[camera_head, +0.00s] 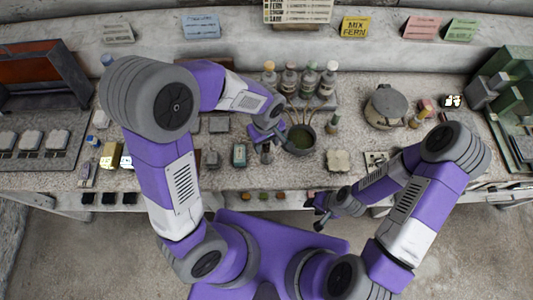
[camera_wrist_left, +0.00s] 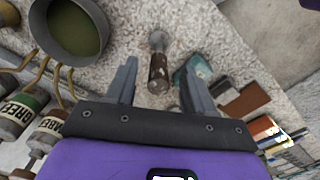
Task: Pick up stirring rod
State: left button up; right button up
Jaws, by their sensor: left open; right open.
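A short rod-like thing, brown with a grey knobbed end, likely the stirring rod (camera_wrist_left: 157,66), lies between the fingers of my left gripper (camera_wrist_left: 158,78) in the left wrist view, with gaps on both sides. In the head view the left gripper (camera_head: 270,140) is low over the table, left of the pot, and partly hides this rod (camera_head: 267,154). The left gripper is open and empty. The grey pot (camera_head: 301,139) with green liquid also shows in the left wrist view (camera_wrist_left: 75,28). My right gripper (camera_head: 320,216) is open and empty beyond the table's front edge.
Labelled bottles (camera_head: 308,80) stand in a rack behind the pot. A teal block (camera_head: 239,155) is left of the rod. A lidded round jar (camera_head: 385,108) and a pale block (camera_head: 339,160) stand to the right.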

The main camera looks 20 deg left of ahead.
pick_arm(q)
notch_tip(320, 180, down, 2)
jog(key=shift+f, duration=0.15)
jog(key=shift+w, duration=0.1)
grip_shut()
